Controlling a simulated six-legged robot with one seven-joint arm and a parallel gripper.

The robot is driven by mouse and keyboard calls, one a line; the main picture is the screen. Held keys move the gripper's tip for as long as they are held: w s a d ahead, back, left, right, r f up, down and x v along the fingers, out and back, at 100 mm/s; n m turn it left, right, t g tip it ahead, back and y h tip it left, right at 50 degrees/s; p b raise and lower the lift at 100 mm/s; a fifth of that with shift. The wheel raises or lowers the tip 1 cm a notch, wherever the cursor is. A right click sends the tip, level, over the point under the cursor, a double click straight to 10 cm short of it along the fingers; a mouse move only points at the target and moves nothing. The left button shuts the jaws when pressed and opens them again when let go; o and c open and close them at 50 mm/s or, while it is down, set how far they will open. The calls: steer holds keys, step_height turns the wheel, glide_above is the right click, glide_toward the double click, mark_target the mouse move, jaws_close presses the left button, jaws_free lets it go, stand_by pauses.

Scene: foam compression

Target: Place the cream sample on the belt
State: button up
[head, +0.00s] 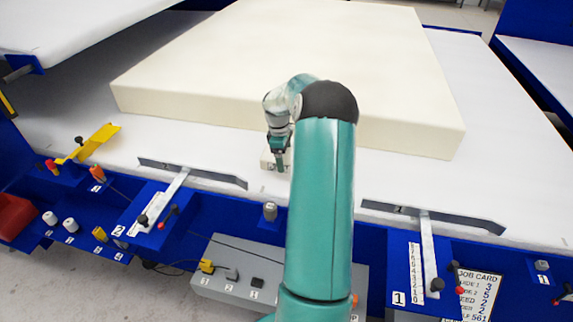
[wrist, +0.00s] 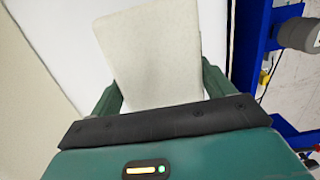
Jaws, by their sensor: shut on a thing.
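The cream sample (wrist: 166,52) is a flat, pale block between the fingers of my gripper (wrist: 162,90) in the wrist view. The fingers are shut on its two sides. In the head view the sample (head: 268,160) shows small and partly hidden behind my gripper (head: 280,160), low over or on the white belt (head: 220,150). I cannot tell whether it touches the belt. The sample is in front of the large cream foam slab's near edge.
The large cream foam slab (head: 190,105) lies on the belt behind my gripper. Metal guide bars (head: 205,176) (head: 440,218) line the blue front edge. A yellow bracket (head: 95,140) stands at the left. A grey control box (head: 240,262) and a job card (head: 478,292) are in front. My arm hides the middle.

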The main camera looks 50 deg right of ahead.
steer(key=shift+s+d+f, duration=0.1)
steer(key=shift+d+f, duration=0.05)
steer(key=shift+f, duration=0.2)
steer(key=shift+s+d+f, duration=0.15)
steer(key=shift+f, duration=1.55)
steer(key=shift+f, duration=0.15)
steer(key=o, duration=1)
steer(key=shift+c, duration=0.2)
steer(key=r, duration=0.4)
steer(key=w+r, duration=0.1)
steer(key=r, duration=0.7)
steer(key=shift+w+a+r, duration=0.15)
steer(key=shift+w+a, duration=0.05)
steer(key=shift+a, duration=0.1)
